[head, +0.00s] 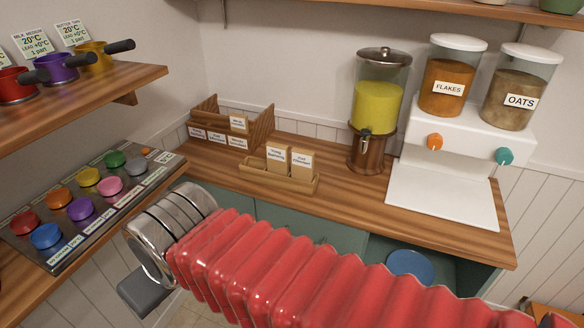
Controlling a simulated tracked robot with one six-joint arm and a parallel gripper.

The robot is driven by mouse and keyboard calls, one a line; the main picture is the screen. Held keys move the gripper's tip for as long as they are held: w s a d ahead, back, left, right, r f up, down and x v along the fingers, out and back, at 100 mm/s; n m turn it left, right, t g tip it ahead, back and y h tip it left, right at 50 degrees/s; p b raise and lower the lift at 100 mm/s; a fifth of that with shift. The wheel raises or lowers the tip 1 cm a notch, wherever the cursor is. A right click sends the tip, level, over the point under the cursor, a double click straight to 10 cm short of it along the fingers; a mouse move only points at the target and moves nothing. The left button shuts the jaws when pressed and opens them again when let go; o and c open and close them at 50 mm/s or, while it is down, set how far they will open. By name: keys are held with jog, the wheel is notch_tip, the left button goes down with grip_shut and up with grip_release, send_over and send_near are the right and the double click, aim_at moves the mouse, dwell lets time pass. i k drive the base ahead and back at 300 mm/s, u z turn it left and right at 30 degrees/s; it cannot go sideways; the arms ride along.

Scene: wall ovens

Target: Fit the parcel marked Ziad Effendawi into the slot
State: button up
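Two brown parcels with white labels stand upright in a low wooden tray (262,181) on the counter. The right parcel (302,166) has a label that seems to read Ziad Effendawi, though it is too small to be sure. The left parcel (277,158) has a different, blurred label. Behind and left of them is a wooden slotted rack (262,130) with several name labels along its front; one parcel (239,123) stands in it. My gripper (145,291) is at the lower left, below the metal wrist, apart from the parcels. Its fingers are not clearly visible.
A drink dispenser (380,95) and a white cereal dispenser (460,140) stand to the right. A panel of coloured knobs (85,205) lies left, under a shelf (100,90) of pots. A blue disc (410,265) sits below the counter.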

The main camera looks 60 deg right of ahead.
aim_at(206, 116)
jog(key=i, duration=0.9)
jog(key=z, duration=0.05)
